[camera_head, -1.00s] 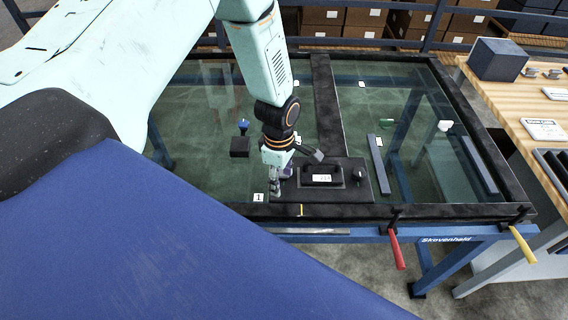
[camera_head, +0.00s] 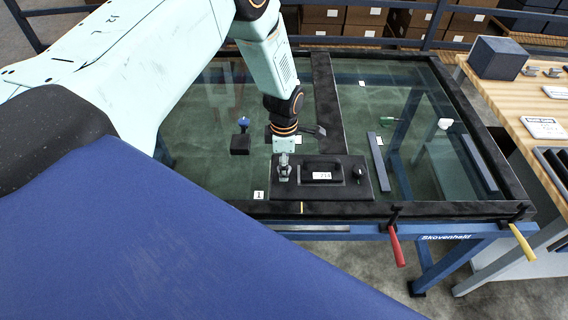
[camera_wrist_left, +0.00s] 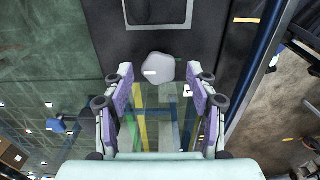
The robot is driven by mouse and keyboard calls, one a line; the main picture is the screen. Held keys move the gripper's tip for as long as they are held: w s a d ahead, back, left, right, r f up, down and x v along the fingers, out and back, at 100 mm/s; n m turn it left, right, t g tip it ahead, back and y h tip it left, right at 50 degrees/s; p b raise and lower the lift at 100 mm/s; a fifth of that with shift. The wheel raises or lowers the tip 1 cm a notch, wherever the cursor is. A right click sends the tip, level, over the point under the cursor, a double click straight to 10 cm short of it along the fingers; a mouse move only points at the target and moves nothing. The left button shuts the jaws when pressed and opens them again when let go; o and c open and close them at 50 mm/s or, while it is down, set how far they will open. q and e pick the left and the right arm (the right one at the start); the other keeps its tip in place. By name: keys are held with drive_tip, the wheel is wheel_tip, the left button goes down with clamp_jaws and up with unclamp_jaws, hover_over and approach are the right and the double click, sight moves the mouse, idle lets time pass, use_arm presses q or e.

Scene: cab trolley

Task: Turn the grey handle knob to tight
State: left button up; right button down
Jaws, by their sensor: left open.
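The grey knob (camera_wrist_left: 158,67) shows in the left wrist view as a rounded grey cap with a small pale mark on its face. It stands at the left end of the black plate (camera_head: 335,187), which lies on the glass. My left gripper (camera_wrist_left: 160,76) is open, its two purple-padded fingers apart on either side of the knob in that view; I cannot tell whether they touch it. In the head view my left gripper (camera_head: 284,172) points down over the plate's left end, and it largely hides the knob. My right gripper is not in view.
The plate also carries a black handle (camera_head: 321,174) with a white label and a small black knob (camera_head: 358,172) at the right. A red lever (camera_head: 396,247) and a yellow lever (camera_head: 522,243) hang at the trolley's front edge. A wooden bench (camera_head: 515,100) stands at right.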

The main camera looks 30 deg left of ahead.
use_arm(q)
drive_tip(key=shift+f, duration=0.15)
drive_tip(key=shift+w, duration=0.15)
drive_tip(key=shift+c, duration=1)
drive_tip(key=c, duration=1)
